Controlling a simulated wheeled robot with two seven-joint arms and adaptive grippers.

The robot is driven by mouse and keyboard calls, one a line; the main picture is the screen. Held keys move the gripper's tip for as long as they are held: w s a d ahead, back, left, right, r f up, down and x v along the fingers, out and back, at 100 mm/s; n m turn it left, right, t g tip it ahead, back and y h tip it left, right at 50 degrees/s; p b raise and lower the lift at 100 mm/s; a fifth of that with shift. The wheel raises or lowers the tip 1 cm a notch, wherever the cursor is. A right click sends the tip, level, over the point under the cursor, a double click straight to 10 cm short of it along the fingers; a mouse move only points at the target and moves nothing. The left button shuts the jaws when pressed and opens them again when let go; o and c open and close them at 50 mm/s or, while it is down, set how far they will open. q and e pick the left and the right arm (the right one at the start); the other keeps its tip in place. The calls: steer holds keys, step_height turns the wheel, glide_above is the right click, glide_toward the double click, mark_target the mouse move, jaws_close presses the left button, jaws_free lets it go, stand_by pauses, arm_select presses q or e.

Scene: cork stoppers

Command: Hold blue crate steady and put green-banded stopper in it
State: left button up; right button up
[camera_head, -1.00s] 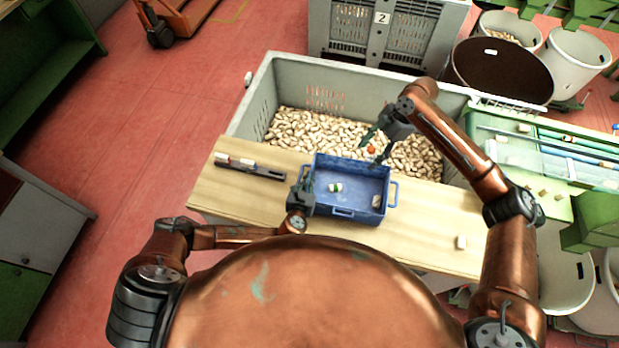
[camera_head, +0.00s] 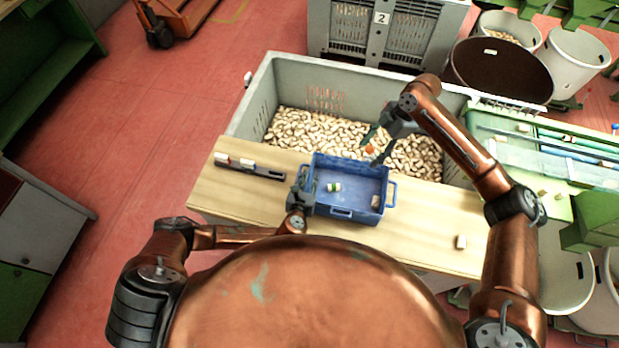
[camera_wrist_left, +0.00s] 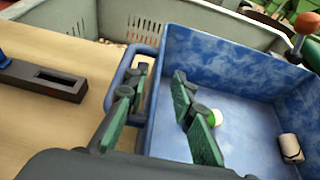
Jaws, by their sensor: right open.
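The blue crate (camera_head: 350,170) stands on the wooden board. The green-banded stopper (camera_head: 334,187) lies on the crate floor, left of centre; it also shows in the left wrist view (camera_wrist_left: 215,118). My left gripper (camera_head: 302,182) is at the crate's left wall. In the left wrist view its fingers (camera_wrist_left: 160,78) straddle that wall, one on the handle side and one inside; whether they press on it is unclear. My right gripper (camera_head: 370,150) is open above the bin, just beyond the crate's far wall.
A plain stopper (camera_head: 376,202) lies at the crate's right side. A dark holder (camera_head: 262,172) with stoppers lies on the board's left. Another stopper (camera_head: 461,242) stands at the board's right. A grey bin (camera_head: 258,98) full of stoppers is behind the board.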

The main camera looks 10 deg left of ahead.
arm_select(q)
steer(key=shift+s+a, duration=0.1)
steer(key=v, duration=1.1)
steer(key=shift+s+r, duration=0.25)
steer(key=shift+s, duration=0.1)
steer(key=shift+r, duration=0.1)
